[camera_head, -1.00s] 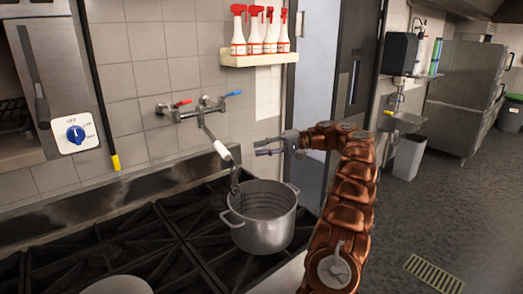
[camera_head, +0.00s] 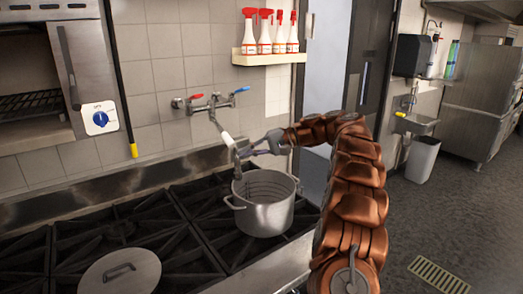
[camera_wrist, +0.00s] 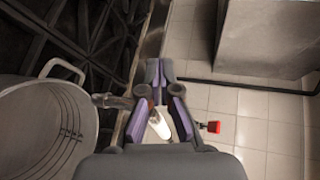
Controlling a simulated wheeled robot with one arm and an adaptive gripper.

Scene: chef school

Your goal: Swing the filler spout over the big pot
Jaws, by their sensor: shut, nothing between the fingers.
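The filler spout hangs from the wall tap, and its white sleeve (camera_head: 228,140) slopes down toward the pot. Its dark metal end (camera_head: 238,172) lines up with the rear left rim of the big pot (camera_head: 264,214); I cannot tell if it is over the opening. The open-topped steel pot stands on the stove. My gripper (camera_head: 262,146) is shut and empty, just right of the spout near the sleeve's lower end. In the wrist view, the sleeve (camera_wrist: 160,124) shows beyond the closed fingers (camera_wrist: 158,68), with the pot (camera_wrist: 40,125) at left; contact is unclear.
The wall tap has a red handle (camera_head: 197,96) and a blue handle (camera_head: 241,90). A lid (camera_head: 120,271) lies on the front left of the stove (camera_head: 85,225). A shelf (camera_head: 268,58) of spray bottles is above. Open floor (camera_head: 440,215) lies at the right.

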